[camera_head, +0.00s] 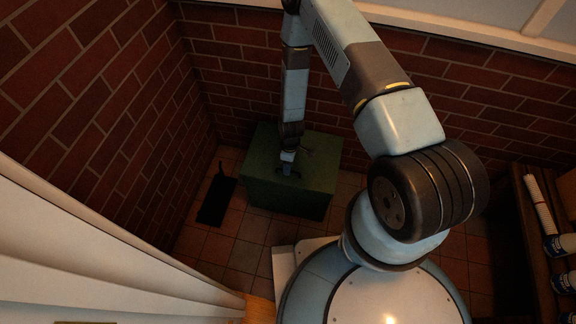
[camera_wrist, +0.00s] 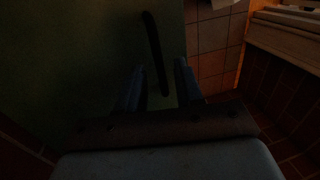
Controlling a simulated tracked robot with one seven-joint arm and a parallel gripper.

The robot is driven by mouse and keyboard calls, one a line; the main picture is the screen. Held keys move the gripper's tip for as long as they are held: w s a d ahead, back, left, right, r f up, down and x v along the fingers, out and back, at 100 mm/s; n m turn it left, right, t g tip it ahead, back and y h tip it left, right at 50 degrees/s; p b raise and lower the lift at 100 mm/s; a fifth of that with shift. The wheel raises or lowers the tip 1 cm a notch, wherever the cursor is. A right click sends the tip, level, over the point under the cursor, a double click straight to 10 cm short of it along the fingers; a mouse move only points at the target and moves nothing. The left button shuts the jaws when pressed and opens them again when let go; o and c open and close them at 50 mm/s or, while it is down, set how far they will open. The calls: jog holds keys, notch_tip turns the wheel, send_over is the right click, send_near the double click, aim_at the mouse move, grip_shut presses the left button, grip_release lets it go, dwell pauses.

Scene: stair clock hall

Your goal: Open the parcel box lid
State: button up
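The green parcel box (camera_head: 262,190) stands on the tiled floor in the corner by the brick walls, and its lid (camera_head: 320,170) looks shut and flat. In the wrist view the lid (camera_wrist: 75,50) fills the left and upper part. A dark bar handle (camera_wrist: 152,40) runs along the lid near its edge. My gripper (camera_head: 288,170) is over the middle of the box top. In the wrist view my gripper (camera_wrist: 159,66) is open, with the handle's near end between the two fingers. Gaps show on both sides, so the fingers do not appear to clamp it.
A dark mat (camera_head: 216,198) lies on the floor left of the box. A wooden shelf (camera_head: 537,240) with bottles (camera_head: 562,282) stands at the right. A pale slanted panel (camera_head: 90,245) fills the lower left. Brick walls (camera_head: 100,100) close off the left and back.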

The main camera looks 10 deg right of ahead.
jog(key=shift+f, duration=0.1)
jog(key=shift+c, duration=0.2)
grip_shut()
jog(key=shift+d, duration=0.1)
dwell(1.2)
